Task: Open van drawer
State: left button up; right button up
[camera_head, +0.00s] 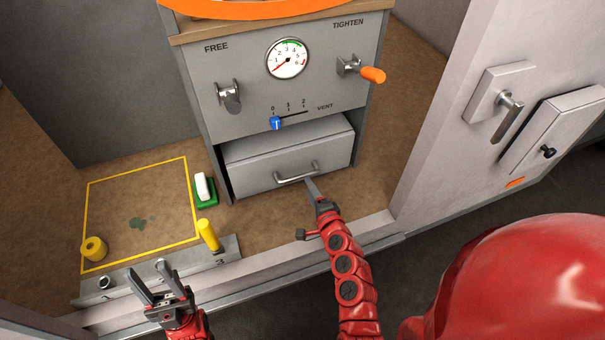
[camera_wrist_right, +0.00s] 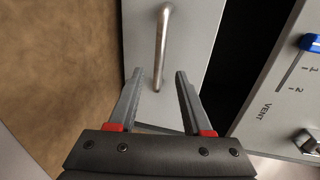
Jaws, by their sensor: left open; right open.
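The grey van drawer (camera_head: 290,165) sits low in the grey cabinet and stands partly out, with its top face showing. Its metal bar handle (camera_head: 296,174) is on the front. In the right wrist view the handle (camera_wrist_right: 162,45) lies ahead of my open fingers, in line with the gap between them. A dark gap shows beside the drawer front (camera_wrist_right: 190,50) there. My right gripper (camera_head: 309,184) is open and empty, close to the handle; contact cannot be told in the head view. My left gripper (camera_head: 148,268) is open and empty at the lower left.
Above the drawer are a gauge (camera_head: 288,58), a blue vent slider (camera_head: 276,122) and an orange-handled valve (camera_head: 372,74). A yellow-outlined area (camera_head: 160,185) with a yellow roll (camera_head: 94,249) lies left. A green-and-white brush (camera_head: 204,190) and a yellow cylinder (camera_head: 209,235) stand near the drawer.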

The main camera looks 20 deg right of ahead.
aim_at(303, 175)
jog(key=x, duration=0.7)
grip_shut()
jog(key=shift+f, duration=0.1)
dwell(1.2)
